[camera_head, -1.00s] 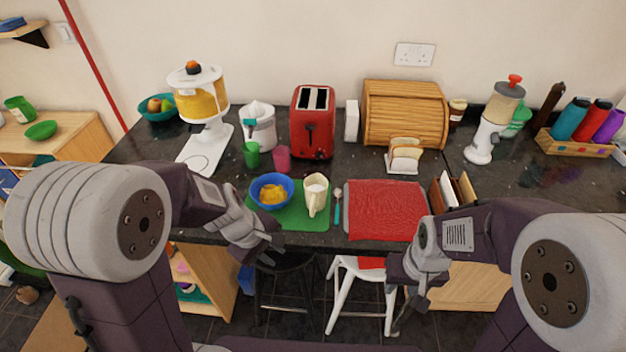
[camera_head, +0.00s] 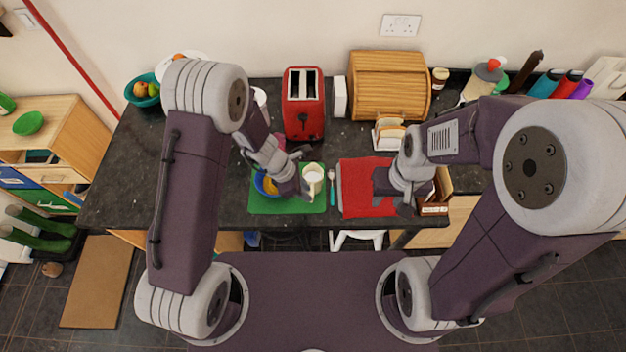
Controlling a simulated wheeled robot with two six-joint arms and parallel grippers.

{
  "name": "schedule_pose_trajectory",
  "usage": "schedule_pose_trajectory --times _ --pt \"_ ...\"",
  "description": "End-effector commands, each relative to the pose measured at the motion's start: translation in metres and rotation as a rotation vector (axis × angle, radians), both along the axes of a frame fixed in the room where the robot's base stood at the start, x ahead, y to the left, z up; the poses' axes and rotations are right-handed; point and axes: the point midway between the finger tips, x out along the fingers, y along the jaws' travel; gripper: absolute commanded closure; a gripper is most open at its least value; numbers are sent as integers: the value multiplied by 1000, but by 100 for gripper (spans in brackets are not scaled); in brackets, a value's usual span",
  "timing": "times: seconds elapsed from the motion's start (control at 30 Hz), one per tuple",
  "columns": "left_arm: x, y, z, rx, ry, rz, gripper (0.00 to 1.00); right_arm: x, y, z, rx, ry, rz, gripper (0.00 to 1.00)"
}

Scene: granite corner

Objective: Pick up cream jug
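The cream jug (camera_head: 314,175) stands upright on the right part of the green mat (camera_head: 265,208), in the head view. My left gripper (camera_head: 302,195) is low over the mat, just left of the jug, and overlaps its left edge in the picture. I cannot tell whether it touches the jug or how far its fingers are apart. My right gripper (camera_head: 406,210) is over the right edge of the red mat (camera_head: 355,190), away from the jug. Its fingers are too small to read.
A blue bowl (camera_head: 261,184) with yellow food is partly hidden behind my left gripper. A teal-handled spoon (camera_head: 332,188) lies right of the jug. A red toaster (camera_head: 303,118), a toast rack (camera_head: 388,138) and a wooden bread bin (camera_head: 390,85) stand behind.

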Motion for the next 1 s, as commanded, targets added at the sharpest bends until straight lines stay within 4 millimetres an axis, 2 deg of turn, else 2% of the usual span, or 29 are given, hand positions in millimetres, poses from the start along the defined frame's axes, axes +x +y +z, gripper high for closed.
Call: schedule_pose_trajectory --times 0.23,0.4,0.5,0.73,0.83,1.0 --pt "1 -5 -15 1 1 0 78 0 0 -1 0 -1 0 63" --pt "3 -16 -44 1 2 -1 78 0 0 0 0 -1 0 63" --pt "4 -21 -54 1 1 0 78 0 0 0 0 -1 0 63" --pt "5 -22 -56 0 -2 -1 78 0 0 0 0 -1 0 63" --pt "5 -21 -56 0 -1 -1 100 0 0 0 0 -1 0 63" --pt "5 -22 -56 0 -2 0 100 0 0 0 0 -1 0 63"
